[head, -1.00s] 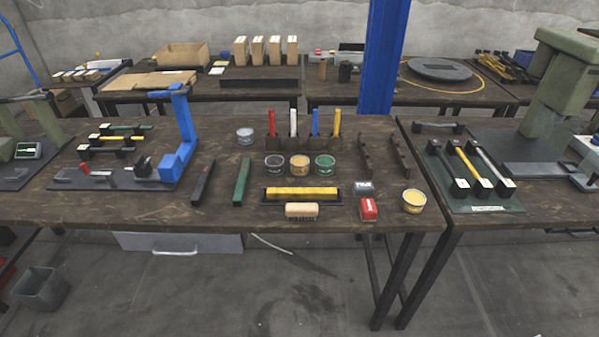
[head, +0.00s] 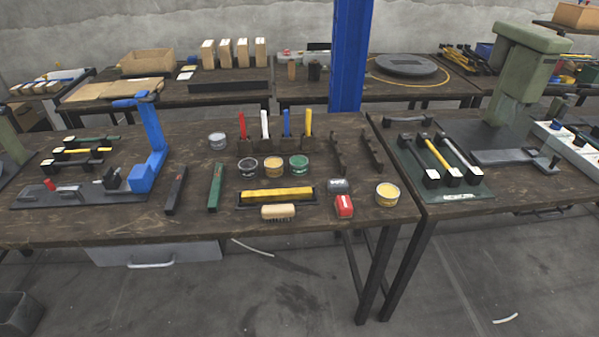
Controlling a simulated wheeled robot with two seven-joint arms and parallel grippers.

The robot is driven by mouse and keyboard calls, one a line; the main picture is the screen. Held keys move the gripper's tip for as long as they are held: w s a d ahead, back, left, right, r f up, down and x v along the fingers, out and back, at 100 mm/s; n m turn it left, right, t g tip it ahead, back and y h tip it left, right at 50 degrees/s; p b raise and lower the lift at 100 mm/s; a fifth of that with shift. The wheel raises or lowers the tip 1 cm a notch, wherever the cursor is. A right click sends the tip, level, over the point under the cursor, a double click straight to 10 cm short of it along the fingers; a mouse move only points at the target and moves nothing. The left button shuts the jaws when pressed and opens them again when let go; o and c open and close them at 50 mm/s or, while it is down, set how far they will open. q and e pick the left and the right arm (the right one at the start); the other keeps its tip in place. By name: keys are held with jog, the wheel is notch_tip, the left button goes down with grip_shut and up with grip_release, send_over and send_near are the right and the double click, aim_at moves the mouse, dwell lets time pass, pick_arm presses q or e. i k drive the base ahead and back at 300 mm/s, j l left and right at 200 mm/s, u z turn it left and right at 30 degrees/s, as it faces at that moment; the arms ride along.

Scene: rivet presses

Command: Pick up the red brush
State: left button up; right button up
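A red upright handle (head: 242,125), which looks like the red brush, stands at the left end of a dark rack (head: 275,147) on the middle workbench. A white handle (head: 265,124), a blue handle (head: 287,123) and a yellow handle (head: 308,124) stand to its right in the same rack. The lower end of the red one is hidden in the rack. Neither of my grippers is in view.
Open tins of grey (head: 247,167), yellow (head: 274,168) and green (head: 299,167) stand in front of the rack. A blue post (head: 349,55) rises behind.

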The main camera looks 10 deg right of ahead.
aim_at(241, 116)
jog(key=i+j+z, duration=0.85)
jog(key=i+j, duration=0.05)
jog(key=i, duration=0.1)
